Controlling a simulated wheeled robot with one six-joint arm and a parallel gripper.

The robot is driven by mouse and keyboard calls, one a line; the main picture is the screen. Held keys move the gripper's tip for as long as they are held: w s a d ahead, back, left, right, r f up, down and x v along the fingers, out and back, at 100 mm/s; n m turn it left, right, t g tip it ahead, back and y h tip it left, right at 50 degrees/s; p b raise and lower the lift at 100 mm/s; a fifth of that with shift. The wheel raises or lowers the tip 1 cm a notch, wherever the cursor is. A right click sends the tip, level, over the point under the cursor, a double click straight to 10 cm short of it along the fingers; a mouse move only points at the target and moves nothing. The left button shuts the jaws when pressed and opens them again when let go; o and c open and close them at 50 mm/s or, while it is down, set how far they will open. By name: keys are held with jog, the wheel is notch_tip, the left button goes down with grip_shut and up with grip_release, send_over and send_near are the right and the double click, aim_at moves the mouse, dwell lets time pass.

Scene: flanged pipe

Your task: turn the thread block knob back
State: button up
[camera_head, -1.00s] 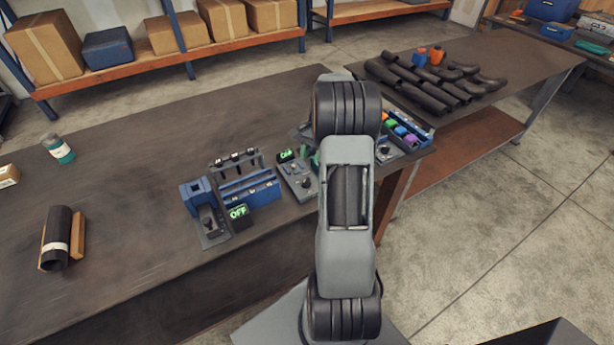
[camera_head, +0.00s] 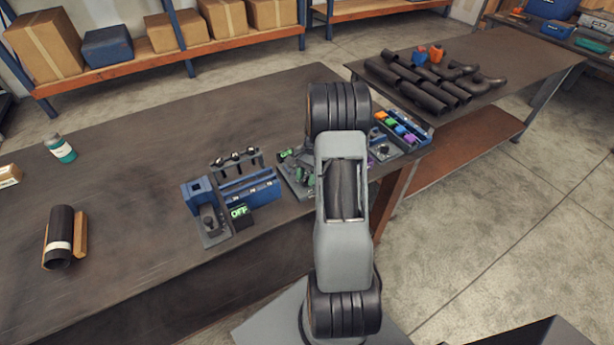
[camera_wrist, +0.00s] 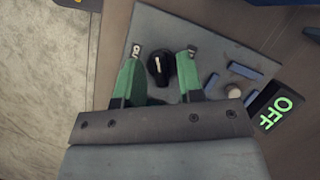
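A black knob (camera_wrist: 160,68) with a white pointer line sits on a grey panel (camera_wrist: 215,55) in the wrist view. Its display (camera_wrist: 282,109) shows green OFF. My gripper (camera_wrist: 163,50) is open, with one green finger on each side of the knob and a visible gap to it on both sides. I cannot tell how high the fingertips are above the panel. In the head view, my arm hides most of this grey panel (camera_head: 290,180), and the knob is not clear there.
To the left on the bench stands a blue station (camera_head: 250,190) with another OFF display (camera_head: 239,211) and a lever-like knob block (camera_head: 209,222). To the right is a tray of coloured blocks (camera_head: 402,131). The bench's left part is mostly clear.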

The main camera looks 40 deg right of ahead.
grip_shut()
jog(key=shift+n, duration=0.3)
jog(key=n+g, duration=0.1)
jog(key=n, duration=0.1)
jog(key=n+g+h+b, duration=0.1)
jog(key=n, duration=0.2)
jog(key=shift+a+f+n, duration=0.1)
jog(key=shift+a+n, duration=0.05)
jog(key=shift+n, duration=0.15)
jog(key=n+h, duration=0.1)
jog(key=n, duration=0.2)
jog(key=n+g+h+b, duration=0.1)
jog(key=n, duration=0.2)
dwell(0.6)
jog(key=shift+o, duration=0.5)
grip_release()
jog(key=shift+a, duration=0.1)
jog(key=shift+w, duration=0.1)
